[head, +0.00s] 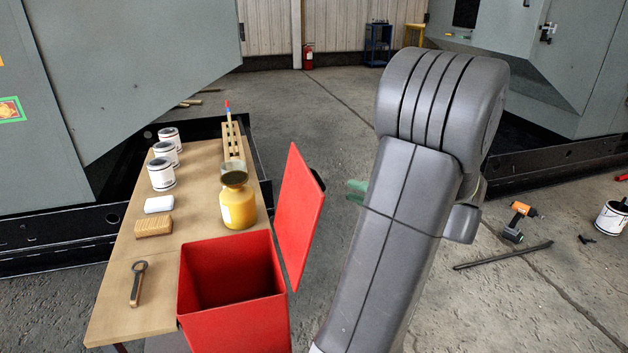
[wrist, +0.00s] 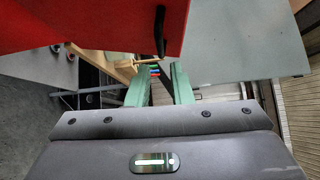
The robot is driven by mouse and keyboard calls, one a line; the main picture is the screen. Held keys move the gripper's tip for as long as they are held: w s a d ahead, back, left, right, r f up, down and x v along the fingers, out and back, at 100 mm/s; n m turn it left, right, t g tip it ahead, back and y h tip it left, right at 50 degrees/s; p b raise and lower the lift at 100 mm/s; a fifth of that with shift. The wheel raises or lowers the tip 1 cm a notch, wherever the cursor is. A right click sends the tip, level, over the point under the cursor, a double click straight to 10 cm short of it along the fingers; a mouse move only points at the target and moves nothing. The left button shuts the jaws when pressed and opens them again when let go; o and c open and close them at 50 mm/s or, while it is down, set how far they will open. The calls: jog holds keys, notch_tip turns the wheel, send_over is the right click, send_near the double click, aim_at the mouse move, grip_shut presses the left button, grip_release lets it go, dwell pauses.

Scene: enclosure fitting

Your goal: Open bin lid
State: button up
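The red bin (head: 235,322) stands at the front, beside the worktable, and its inside is visible and looks empty. Its red lid (head: 299,215) is raised, standing steeply at the bin's right side. A black handle (head: 318,180) shows at the lid's outer edge. In the wrist view the lid (wrist: 90,22) fills the upper left, with the black handle (wrist: 160,30) near its edge. My gripper (wrist: 158,82) has green fingers spread apart with nothing between them. The handle appears just beyond the fingertips; contact is not clear. In the head view my arm mostly hides the gripper, with one green finger (head: 357,188) showing.
The wooden worktable (head: 110,285) holds several white cans, a yellow jar (head: 238,207), a sponge-like block, a brush (head: 153,227), a wrench (head: 138,284) and a rack. A drill (head: 518,222) and a dark bar (head: 503,255) lie on the floor at right. Grey enclosures stand behind.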

aim_at(319, 178)
jog(key=x, duration=1)
grip_shut()
